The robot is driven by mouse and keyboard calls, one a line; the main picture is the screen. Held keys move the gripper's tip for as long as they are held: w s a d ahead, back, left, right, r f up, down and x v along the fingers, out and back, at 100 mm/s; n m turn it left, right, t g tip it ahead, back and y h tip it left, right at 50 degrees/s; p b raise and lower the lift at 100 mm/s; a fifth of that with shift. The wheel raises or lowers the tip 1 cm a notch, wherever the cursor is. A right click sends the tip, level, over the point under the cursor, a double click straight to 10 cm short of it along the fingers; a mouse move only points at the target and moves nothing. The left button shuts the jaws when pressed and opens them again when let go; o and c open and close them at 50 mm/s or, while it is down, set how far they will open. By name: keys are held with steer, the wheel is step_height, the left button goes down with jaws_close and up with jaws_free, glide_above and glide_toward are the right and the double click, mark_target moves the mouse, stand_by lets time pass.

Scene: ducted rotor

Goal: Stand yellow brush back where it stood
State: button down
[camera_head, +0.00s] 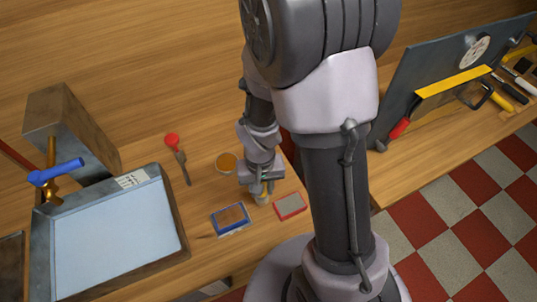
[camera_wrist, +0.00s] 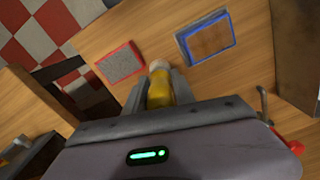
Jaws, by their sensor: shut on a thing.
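My gripper (camera_head: 262,189) is low over the wooden bench in the head view, beside the blue-framed and red-framed pads. In the wrist view my gripper (camera_wrist: 160,85) is shut on the yellow brush (camera_wrist: 160,90). The brush's yellow body lies between the two fingers and its pale round end (camera_wrist: 160,66) sticks out past them. In the head view the brush is mostly hidden by my gripper, with a pale end (camera_head: 262,199) showing below. I cannot tell whether that end touches the bench.
A blue-framed pad (camera_head: 230,218) and a red-framed pad (camera_head: 290,206) lie close to my gripper. An orange-topped round thing (camera_head: 227,162) and a red-ended tool (camera_head: 178,153) are to its left. A large tray (camera_head: 177,225) fills the left. The bench edge and checkered floor lie right.

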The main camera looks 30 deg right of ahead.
steer(key=w+d+f+b, duration=0.1)
steer(key=w+d, duration=0.1)
steer(key=w, duration=0.2)
steer(key=w+d+f+b, duration=0.1)
steer(key=w+d+f, duration=0.1)
steer(key=w+d, duration=0.1)
steer(key=w+d+f+b, duration=0.1)
steer(key=w+d+f, duration=0.1)
steer(key=w, duration=0.4)
steer(key=shift+d+f, duration=0.15)
steer(key=shift+d, duration=0.15)
steer(key=shift+r, duration=0.2)
steer(key=shift+f, duration=0.1)
steer(key=c, duration=1.1)
jaws_free()
steer(key=shift+o, duration=0.3)
